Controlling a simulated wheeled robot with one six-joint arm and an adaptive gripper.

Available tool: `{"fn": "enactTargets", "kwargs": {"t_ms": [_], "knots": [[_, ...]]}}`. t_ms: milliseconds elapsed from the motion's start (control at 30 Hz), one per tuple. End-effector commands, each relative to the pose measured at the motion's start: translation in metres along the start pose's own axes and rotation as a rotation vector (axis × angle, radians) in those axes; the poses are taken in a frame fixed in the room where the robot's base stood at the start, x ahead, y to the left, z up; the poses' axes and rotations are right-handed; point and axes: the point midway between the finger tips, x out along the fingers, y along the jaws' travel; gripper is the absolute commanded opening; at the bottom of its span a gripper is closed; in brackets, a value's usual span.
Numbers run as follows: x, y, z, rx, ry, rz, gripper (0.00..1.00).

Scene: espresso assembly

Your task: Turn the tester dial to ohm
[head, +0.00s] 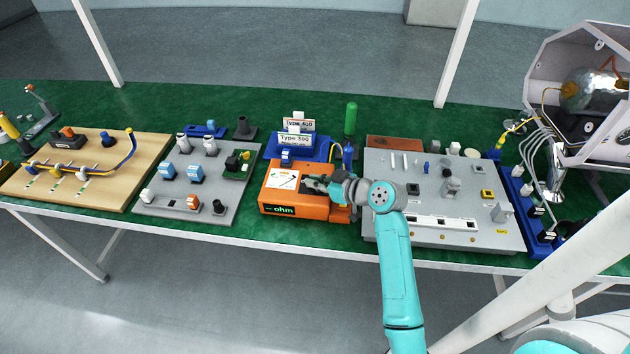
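The orange tester (315,205) sits on the green bench, in the middle of the head view. Its small dark display (281,210) on the front reads "ohm" in green. A white square panel (283,179) with fine markings is on its top at the left. My gripper (306,185) is over the tester's top, just right of the white panel, with its fingers pointing left. I cannot make out the dial; the gripper may hide it. Whether the fingers touch anything is too small to tell.
Blue holders with white tags (296,139) stand behind the tester, near a green-handled tool (350,120). A grey board (150,205) with parts lies to the left, and a larger grey panel (440,240) to the right. An open machine (590,95) stands at far right.

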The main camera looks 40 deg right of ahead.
Motion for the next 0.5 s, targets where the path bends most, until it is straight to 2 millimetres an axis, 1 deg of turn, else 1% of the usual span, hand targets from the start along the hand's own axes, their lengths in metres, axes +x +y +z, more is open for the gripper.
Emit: {"fn": "enactTargets", "kwargs": {"t_ms": [267, 500], "knots": [[0.0001, -0.0006, -0.0002, 0.005, 0.0, 0.013, 0.0], [0.0003, -0.0024, -0.0002, 0.04, 0.001, 0.101, 0.0]]}}
